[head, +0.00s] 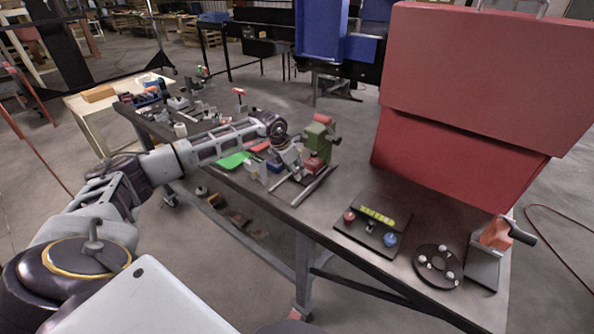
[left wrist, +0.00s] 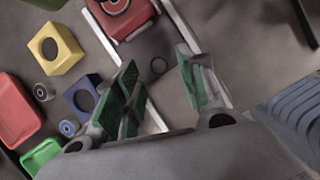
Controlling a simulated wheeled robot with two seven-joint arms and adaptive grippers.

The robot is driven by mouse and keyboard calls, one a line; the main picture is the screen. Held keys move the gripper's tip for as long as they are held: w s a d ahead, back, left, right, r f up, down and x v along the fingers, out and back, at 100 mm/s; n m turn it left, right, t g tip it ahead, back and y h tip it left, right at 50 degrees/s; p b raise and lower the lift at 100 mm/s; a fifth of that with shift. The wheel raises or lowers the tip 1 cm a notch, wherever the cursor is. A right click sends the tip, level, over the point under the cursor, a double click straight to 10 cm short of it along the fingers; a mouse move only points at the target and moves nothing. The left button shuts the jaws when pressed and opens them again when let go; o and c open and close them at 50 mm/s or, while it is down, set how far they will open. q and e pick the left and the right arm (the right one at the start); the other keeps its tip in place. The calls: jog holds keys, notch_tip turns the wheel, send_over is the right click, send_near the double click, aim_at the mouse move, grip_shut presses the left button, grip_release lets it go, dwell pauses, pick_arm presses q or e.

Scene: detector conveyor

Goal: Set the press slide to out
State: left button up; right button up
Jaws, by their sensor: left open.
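The green press (head: 317,136) stands at the middle of the bench. Its red slide (head: 314,163) sits low at the press between two pale rails (head: 316,186) that run toward the bench's front edge. My left gripper (head: 291,163) is open beside the press, over the rails. In the left wrist view its green-padded fingers (left wrist: 164,88) are apart, below the slide, with nothing held. My right gripper is out of view.
To the right stand a button panel (head: 372,226), a black disc (head: 437,267) and a large red box (head: 450,165).

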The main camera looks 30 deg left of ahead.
pick_arm(q)
jog(key=shift+x, duration=0.8)
jog(key=shift+c, duration=0.5)
grip_shut()
